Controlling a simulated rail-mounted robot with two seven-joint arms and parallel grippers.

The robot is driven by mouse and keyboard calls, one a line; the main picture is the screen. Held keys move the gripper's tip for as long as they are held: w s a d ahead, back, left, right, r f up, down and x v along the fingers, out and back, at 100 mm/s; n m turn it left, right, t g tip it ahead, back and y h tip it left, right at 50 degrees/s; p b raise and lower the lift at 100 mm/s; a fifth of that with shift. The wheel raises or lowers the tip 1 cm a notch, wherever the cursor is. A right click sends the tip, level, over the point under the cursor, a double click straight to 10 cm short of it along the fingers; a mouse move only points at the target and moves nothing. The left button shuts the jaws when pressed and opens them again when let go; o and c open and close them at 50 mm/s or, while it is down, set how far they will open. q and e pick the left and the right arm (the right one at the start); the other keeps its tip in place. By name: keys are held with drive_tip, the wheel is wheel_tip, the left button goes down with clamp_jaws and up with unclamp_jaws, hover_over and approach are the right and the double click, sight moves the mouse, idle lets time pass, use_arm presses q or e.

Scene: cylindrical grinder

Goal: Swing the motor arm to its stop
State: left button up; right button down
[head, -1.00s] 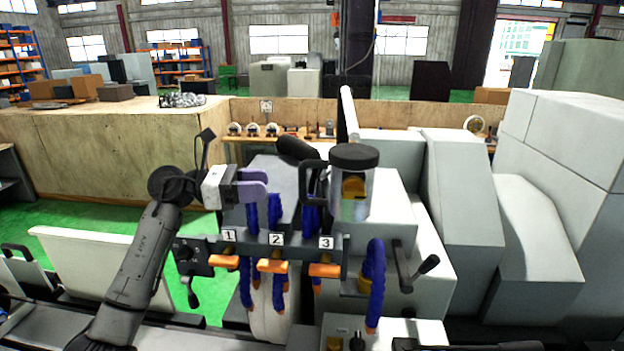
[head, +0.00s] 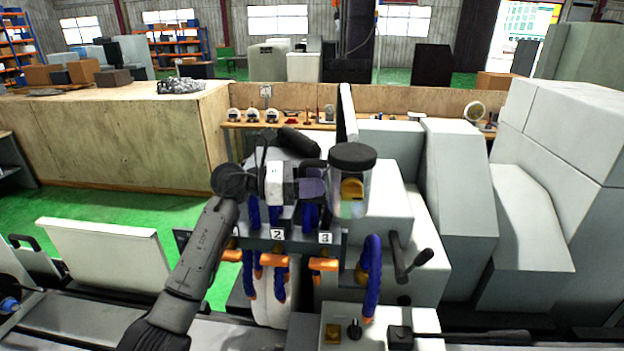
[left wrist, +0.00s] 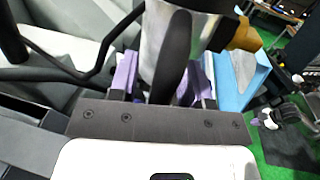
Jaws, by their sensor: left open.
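I cannot tell for certain which part is the motor arm. A black cylinder (head: 298,141) lies slanted at the top of the grey machine housing, left of a clear jar with a black lid (head: 352,156). My left gripper (head: 311,187), with purple fingers, is open just left of the jar, above the numbered hose rack (head: 300,240). In the left wrist view, the fingers of my left gripper (left wrist: 165,78) stand on either side of a dark upright bar (left wrist: 172,58). Whether they touch it is hidden. My right gripper is not seen.
Blue hoses with orange tips (head: 372,275) hang at the rack's front. A black lever (head: 412,266) sticks out right of them. Large grey machine covers (head: 465,200) fill the right side. Green floor (head: 70,200) is open at the left, before a wooden partition (head: 120,135).

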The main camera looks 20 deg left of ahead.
use_arm(q)
drive_tip(key=shift+c, duration=0.2)
clamp_jaws()
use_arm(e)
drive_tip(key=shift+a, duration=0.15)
